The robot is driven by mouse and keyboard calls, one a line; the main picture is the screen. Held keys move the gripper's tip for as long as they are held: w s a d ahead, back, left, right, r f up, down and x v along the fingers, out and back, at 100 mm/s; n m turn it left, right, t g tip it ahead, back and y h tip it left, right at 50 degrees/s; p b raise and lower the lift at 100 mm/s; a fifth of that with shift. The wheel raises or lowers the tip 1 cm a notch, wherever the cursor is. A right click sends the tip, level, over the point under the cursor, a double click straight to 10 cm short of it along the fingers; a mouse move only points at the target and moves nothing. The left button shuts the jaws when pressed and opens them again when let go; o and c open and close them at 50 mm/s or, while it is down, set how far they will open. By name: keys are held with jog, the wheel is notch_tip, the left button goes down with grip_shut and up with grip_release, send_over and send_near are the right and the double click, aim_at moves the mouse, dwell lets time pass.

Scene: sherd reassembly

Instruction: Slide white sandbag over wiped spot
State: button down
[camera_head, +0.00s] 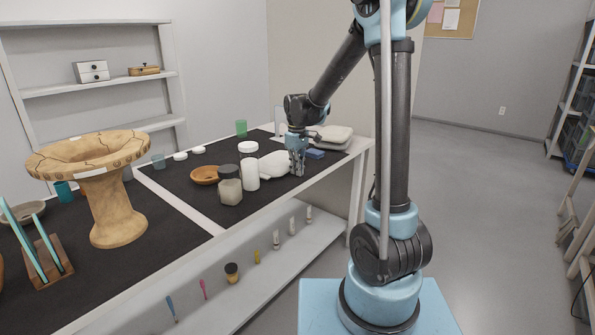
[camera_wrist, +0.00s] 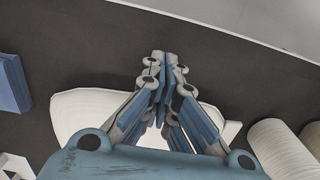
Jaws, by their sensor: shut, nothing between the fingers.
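The white sandbag (camera_head: 272,163) lies on the dark mat, beside the white bottle. It also shows in the wrist view (camera_wrist: 75,112), partly hidden behind my gripper. My gripper (camera_head: 298,173) points down at the sandbag's right end in the head view, with its fingertips low near the mat. In the wrist view my gripper (camera_wrist: 164,60) has its fingertips together with nothing between them, reaching past the sandbag's edge over bare mat. I cannot tell whether the fingers touch the sandbag. No wiped spot can be made out on the dark surface.
A blue block (camera_head: 315,154) lies right of my gripper. A white bottle (camera_head: 250,174), a jar (camera_head: 230,191) and an orange bowl (camera_head: 205,175) stand left of the sandbag. A large clay vessel (camera_head: 112,205) stands further left. Bare mat lies in front of the fingertips.

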jog(key=w+a, duration=0.5)
jog(key=a, duration=0.2)
jog(key=w+a, duration=0.5)
jog(key=a, duration=0.2)
jog(key=w+a, duration=0.6)
jog(key=a, duration=0.1)
